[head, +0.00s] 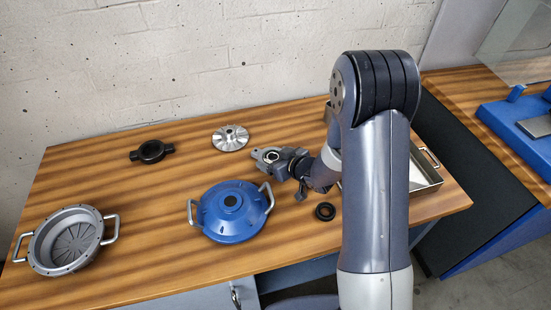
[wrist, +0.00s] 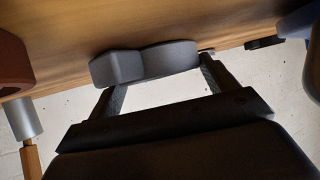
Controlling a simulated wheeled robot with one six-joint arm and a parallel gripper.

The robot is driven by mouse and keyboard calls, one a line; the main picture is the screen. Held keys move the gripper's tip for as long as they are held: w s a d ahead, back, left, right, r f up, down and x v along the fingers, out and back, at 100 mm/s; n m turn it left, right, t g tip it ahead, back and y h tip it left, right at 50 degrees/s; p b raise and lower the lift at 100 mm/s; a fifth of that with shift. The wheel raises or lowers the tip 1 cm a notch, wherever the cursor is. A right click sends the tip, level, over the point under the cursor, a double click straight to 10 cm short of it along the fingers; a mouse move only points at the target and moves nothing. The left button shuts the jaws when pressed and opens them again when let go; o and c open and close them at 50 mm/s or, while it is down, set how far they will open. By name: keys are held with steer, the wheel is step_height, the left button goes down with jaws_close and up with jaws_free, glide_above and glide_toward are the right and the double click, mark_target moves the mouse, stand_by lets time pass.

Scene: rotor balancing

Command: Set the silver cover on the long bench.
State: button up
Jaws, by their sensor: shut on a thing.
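The silver cover (head: 265,154) is a small grey piece with a round hole, held in front of my gripper (head: 283,161) over the middle of the long bench (head: 150,205). In the wrist view my gripper (wrist: 158,80) has its two fingers at either side of the cover (wrist: 150,62), which looks like a dark grey rounded block with a lug. My gripper is shut on it. Whether the cover touches the wood or hangs just above it, I cannot tell.
A blue cover with handles (head: 232,212) lies just left of my gripper. A finned silver disc (head: 231,138), a black lugged ring (head: 152,151), a grey housing (head: 67,240) and a small black ring (head: 325,211) lie around. A metal tray (head: 428,178) is right. Bare wood lies left of centre.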

steer(key=shift+f, duration=0.1)
steer(key=o, duration=1.2)
steer(key=shift+o, duration=0.2)
